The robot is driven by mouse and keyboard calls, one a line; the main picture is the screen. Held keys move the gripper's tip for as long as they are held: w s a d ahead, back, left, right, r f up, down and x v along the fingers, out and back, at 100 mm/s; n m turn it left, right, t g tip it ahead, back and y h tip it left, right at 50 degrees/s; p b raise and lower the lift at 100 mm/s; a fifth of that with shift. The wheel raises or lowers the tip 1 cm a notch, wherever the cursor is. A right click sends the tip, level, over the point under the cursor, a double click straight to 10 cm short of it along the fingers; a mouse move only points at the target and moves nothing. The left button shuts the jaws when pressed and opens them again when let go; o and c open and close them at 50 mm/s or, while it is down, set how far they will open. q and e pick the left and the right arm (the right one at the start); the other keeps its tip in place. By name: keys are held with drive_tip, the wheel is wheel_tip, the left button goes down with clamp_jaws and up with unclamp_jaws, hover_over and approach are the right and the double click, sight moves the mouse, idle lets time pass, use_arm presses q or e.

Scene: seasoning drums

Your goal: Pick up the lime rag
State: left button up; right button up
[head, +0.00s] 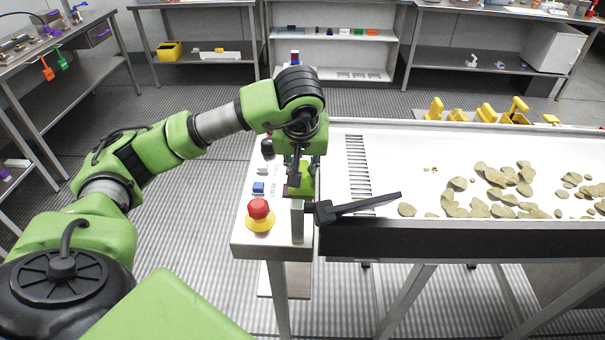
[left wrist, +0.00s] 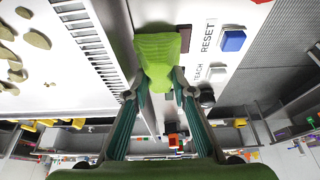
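The lime rag (head: 304,180) is a small bright green cloth at the inner edge of the white control panel, beside the sorting table. In the left wrist view the rag (left wrist: 157,56) stands bunched between the fingertips, with both fingers against its sides. My left gripper (head: 302,168) points down over the panel and looks shut on the rag. The left gripper's fingers also frame the left wrist view (left wrist: 160,82). Whether the rag is clear of the panel cannot be told. My right gripper is not in view.
A red emergency button (head: 258,209) on a yellow base and a blue reset button (head: 258,188) sit close to the left gripper. A black lever (head: 358,206) crosses the table's near left corner. Brown chips (head: 485,190) lie on the white table. Yellow scoops (head: 486,112) stand behind.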

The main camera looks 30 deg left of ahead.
use_arm(q)
drive_tip(key=shift+w+a+f, duration=0.15)
drive_tip(key=shift+w+f, duration=0.05)
drive_tip(key=shift+f, duration=0.35)
clamp_jaws()
